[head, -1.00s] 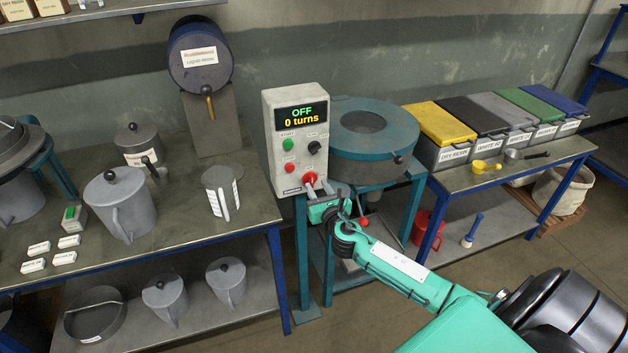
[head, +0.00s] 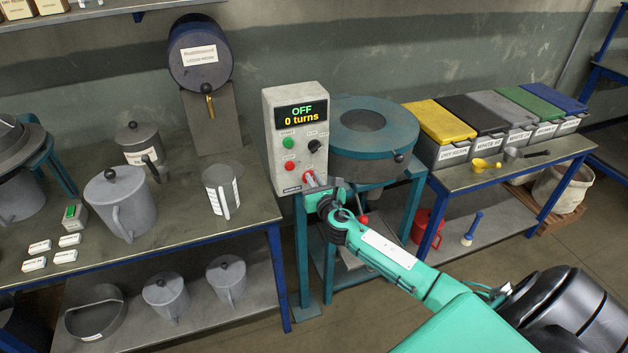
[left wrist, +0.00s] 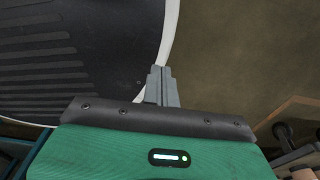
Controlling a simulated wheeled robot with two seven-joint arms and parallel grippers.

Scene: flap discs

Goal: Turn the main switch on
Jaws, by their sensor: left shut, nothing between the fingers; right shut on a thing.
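The grey control box (head: 284,140) stands beside the round teal machine (head: 362,135), and its display (head: 301,114) reads "OFF" and "0 turns". The red main switch (head: 309,178) is low on the box front, mostly hidden by my right gripper (head: 314,184). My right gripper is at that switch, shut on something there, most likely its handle. My arm and wrist cover the fingertips in part. In the left wrist view, my left gripper (left wrist: 161,86) is shut and empty, pointing down over floor and a black ribbed surface.
A green button (head: 288,143), a red button (head: 289,167) and a black knob (head: 314,146) sit on the same panel. A bench with lidded pitchers (head: 122,203) stands at left. Lidded bins (head: 446,125) stand on the bench at right.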

